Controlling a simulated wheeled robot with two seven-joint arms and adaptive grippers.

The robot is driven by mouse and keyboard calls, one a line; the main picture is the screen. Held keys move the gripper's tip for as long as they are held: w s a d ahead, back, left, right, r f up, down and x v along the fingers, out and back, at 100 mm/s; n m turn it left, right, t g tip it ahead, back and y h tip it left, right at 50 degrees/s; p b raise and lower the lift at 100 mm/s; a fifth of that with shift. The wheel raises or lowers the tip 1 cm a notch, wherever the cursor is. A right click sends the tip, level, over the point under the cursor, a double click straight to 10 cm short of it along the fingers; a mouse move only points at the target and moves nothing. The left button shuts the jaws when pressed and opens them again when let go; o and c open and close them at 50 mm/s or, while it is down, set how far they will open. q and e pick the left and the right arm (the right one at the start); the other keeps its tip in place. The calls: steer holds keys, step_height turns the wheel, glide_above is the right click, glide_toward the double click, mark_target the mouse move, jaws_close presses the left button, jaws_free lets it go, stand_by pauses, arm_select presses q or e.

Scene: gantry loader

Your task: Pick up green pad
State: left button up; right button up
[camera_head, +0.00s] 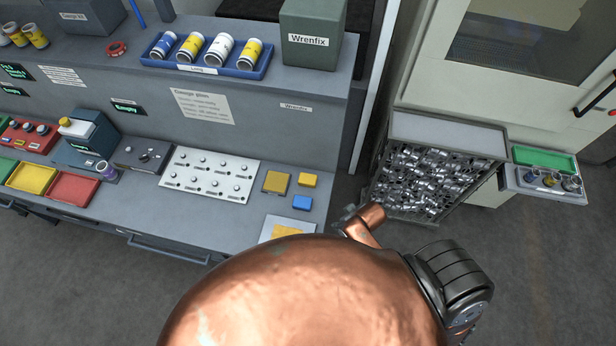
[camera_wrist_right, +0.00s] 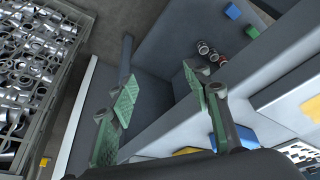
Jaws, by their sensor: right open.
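A small green block (camera_wrist_right: 251,31), possibly the green pad, lies at the upper right of the right wrist view, beside a blue block (camera_wrist_right: 232,12). I cannot tell for sure that it is the pad. In the head view no green pad shows on the bench by the yellow block (camera_head: 310,180) and blue block (camera_head: 302,203); my copper arm hides the bench's near part. My right gripper (camera_wrist_right: 158,85) is open, with nothing between its green-faced fingers, and apart from the green block. My left gripper is in neither view.
A bin of metal parts (camera_head: 430,185) stands right of the bench (camera_head: 235,215). A green tray (camera_head: 545,160) sits on a ledge at far right. A white panel with knobs (camera_head: 210,174) is on the bench. A blue tray of bottles (camera_head: 205,68) stands on the upper shelf.

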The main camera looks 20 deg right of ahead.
steer(key=w+a+r+n+y+p, duration=0.1)
steer(key=w+a+r+n+p, duration=0.15)
steer(key=r, duration=0.75)
steer(key=w+a+n, duration=0.2)
steer(key=w, duration=0.1)
steer(key=w+a+r+n+y, duration=0.1)
steer(key=w+a, duration=0.1)
steer(key=w, duration=0.1)
steer(key=w+a+n+g+y, duration=0.1)
steer(key=w+a+n, duration=0.1)
steer(key=w, duration=0.2)
steer(key=shift+a+r+n, duration=0.1)
steer(key=shift+r+n, duration=0.1)
steer(key=shift+n, duration=0.15)
glide_toward(311, 179)
steer(key=f, duration=0.1)
steer(key=shift+g, duration=0.4)
steer(key=x, duration=0.5)
steer(key=w+p+x, duration=0.1)
steer(key=x, duration=0.2)
steer(key=shift+a+r, duration=0.1)
steer(key=shift+a, duration=0.1)
steer(key=shift+s, duration=0.1)
steer(key=c, duration=0.8)
